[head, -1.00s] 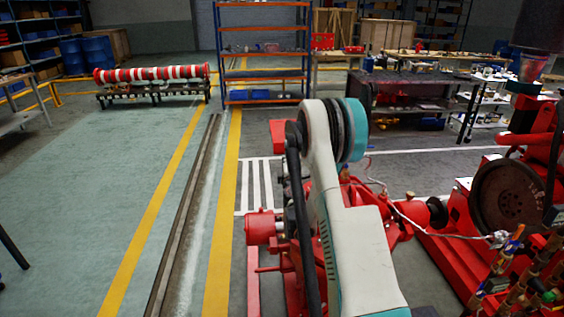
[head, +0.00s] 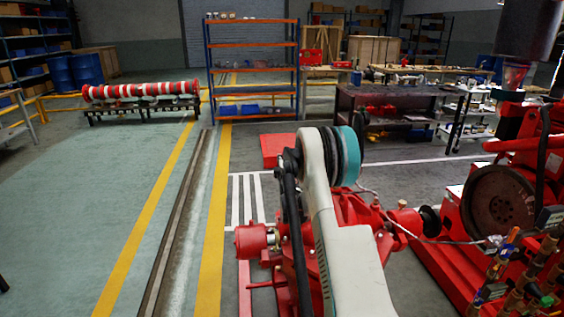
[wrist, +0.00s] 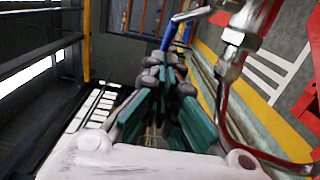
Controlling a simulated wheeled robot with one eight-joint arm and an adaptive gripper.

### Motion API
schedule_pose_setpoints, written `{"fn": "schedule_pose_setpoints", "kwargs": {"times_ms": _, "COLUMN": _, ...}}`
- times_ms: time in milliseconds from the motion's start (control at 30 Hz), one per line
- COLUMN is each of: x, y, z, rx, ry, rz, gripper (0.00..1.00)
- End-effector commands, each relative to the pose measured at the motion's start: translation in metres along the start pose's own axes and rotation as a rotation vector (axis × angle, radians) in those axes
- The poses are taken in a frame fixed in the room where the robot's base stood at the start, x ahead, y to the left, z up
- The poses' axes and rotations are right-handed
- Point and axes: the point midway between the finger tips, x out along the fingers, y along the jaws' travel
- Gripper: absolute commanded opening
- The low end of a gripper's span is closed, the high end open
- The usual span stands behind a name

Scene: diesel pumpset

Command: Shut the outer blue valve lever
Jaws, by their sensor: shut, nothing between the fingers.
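In the wrist view, my gripper (wrist: 165,62) is shut, with its grey and green fingers drawn together at the tips. A blue lever (wrist: 169,35) with a bare metal arm stands just beyond the fingertips. I cannot tell whether they touch. In the head view, small blue handles (head: 510,238) sit among brass valves at the lower right. I cannot tell which of them matches the lever in the wrist view. My gripper is not visible in the head view.
A red pumpset with a dark flywheel (head: 498,200) stands at the right. A red curved pipe (wrist: 245,140) runs close to the right of my gripper in the wrist view. An orange and blue rack (head: 252,113) stands at the back. The green floor on the left is open.

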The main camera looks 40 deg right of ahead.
Motion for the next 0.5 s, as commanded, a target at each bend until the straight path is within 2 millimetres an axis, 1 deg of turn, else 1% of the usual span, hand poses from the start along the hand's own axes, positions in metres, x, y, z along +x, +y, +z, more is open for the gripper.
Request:
{"fn": "schedule_pose_setpoints", "kwargs": {"times_ms": 200, "x": 0.002, "y": 0.0, "z": -0.001, "rx": 0.0, "ry": -0.019, "rz": 0.0, "gripper": 0.0}}
{"fn": "schedule_pose_setpoints", "kwargs": {"times_ms": 500, "x": 0.017, "y": 0.0, "z": 0.002, "rx": 0.0, "ry": -0.194, "rz": -0.001, "gripper": 0.0}}
